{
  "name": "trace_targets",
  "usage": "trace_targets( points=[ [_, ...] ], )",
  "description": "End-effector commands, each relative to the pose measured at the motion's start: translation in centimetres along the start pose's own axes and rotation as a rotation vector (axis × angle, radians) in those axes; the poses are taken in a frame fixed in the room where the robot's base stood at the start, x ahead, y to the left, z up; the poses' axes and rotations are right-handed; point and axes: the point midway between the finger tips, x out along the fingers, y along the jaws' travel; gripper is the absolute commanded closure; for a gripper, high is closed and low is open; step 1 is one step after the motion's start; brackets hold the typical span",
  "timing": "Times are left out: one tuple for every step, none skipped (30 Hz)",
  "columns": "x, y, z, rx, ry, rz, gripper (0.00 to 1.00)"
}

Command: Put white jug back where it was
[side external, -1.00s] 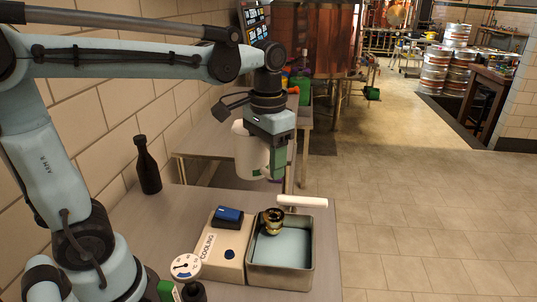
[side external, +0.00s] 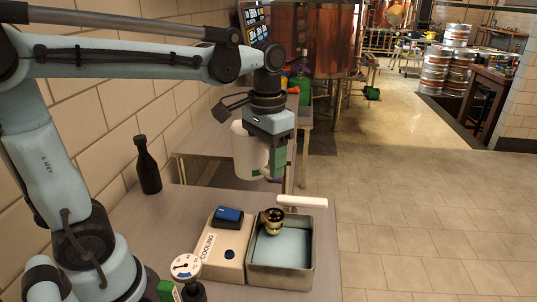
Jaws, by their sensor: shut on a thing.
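The white jug (side external: 246,153) hangs in my gripper (side external: 276,165), above the far part of the steel table (side external: 190,208). My gripper is shut on it, at the jug's right side. The fingers hide part of the jug, and its contents cannot be seen. The jug looks upright and is clear of the table top.
Below stand a box marked COOLING (side external: 222,256) with a blue block (side external: 229,215) on top, and a metal basin (side external: 283,284) with a brass fitting (side external: 272,222) and a white bar (side external: 302,202). A dark bottle (side external: 148,168) stands left by the wall. A dial gauge (side external: 185,267) is in front.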

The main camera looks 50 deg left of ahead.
Motion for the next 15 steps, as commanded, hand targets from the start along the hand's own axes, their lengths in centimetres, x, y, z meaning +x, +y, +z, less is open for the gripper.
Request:
trace_targets(
  points=[
    [0.3,-0.8,-0.2,-0.049,0.0,0.0,0.93],
    [0.6,-1.3,-0.3,-0.088,-0.001,0.0,0.93],
    [1.1,-2.2,-0.4,-0.154,-0.001,0.0,0.93],
    [1.4,-2.9,-0.5,-0.209,-0.002,0.0,0.93],
    [1.8,-3.7,-0.6,-0.267,-0.002,0.0,0.93],
    [2.3,-4.7,-0.6,-0.345,-0.003,0.0,0.93],
    [2.7,-5.5,-0.7,-0.401,-0.003,0.0,0.93],
    [3.0,-6.2,-0.7,-0.456,-0.004,0.0,0.93],
    [3.5,-7.1,-0.6,-0.524,-0.004,0.0,0.93],
    [3.8,-7.6,-0.6,-0.568,-0.004,0.0,0.93],
    [4.0,-8.2,-0.5,-0.609,-0.005,0.001,0.93],
    [4.3,-8.7,-0.5,-0.654,-0.005,0.001,0.93],
    [4.6,-9.1,-0.4,-0.682,-0.005,0.001,0.93],
    [4.8,-9.3,-0.4,-0.705,-0.006,0.001,0.93],
    [5.1,-9.6,-0.3,-0.726,-0.006,0.001,0.93]
  ],
)
